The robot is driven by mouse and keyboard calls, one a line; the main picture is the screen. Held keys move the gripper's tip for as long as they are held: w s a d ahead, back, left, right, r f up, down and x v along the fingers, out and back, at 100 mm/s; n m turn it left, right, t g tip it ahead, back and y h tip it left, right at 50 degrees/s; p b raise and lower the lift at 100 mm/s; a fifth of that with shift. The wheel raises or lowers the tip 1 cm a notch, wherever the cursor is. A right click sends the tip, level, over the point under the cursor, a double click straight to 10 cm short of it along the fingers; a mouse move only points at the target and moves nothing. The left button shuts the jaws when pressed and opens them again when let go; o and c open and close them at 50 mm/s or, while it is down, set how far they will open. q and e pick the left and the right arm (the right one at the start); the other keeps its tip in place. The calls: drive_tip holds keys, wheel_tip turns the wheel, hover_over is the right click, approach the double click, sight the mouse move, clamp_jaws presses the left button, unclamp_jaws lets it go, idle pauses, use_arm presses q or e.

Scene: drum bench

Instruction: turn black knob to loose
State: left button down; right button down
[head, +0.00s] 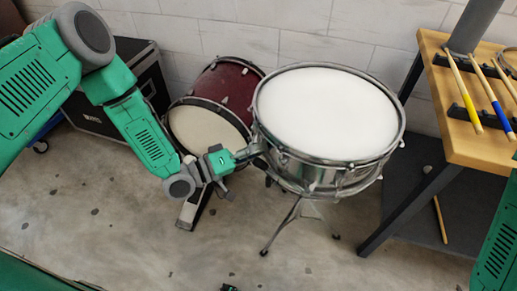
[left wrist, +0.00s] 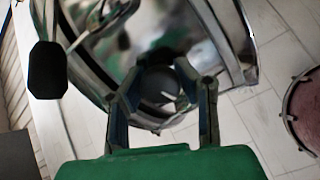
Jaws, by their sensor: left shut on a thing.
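A silver snare drum (head: 330,178) with a white head stands on a tripod stand. The knob bears a pale mark. In the head view the knob is hidden by the gripper. A black rounded piece (left wrist: 47,70) shows at the left of the wrist view; I cannot tell what it is. My right gripper is not in view.
A red drum (head: 224,82) lies behind the snare, by a black case (head: 95,118). A wooden bench (head: 466,137) with drumsticks stands at the right, above a dark lower shelf (head: 415,190). The floor in front is mostly clear.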

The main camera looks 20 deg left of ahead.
use_arm(q)
drive_tip(key=shift+s+f, duration=0.3)
drive_tip(key=shift+f, duration=0.1)
drive_tip(key=c, duration=1.3)
unclamp_jaws()
drive_tip(key=shift+o, duration=0.8)
drive_tip(key=shift+a, duration=0.1)
drive_tip(key=shift+w+r, duration=0.1)
drive_tip(key=shift+r, duration=0.05)
drive_tip(key=shift+a, duration=0.1)
drive_tip(key=v, duration=1.2)
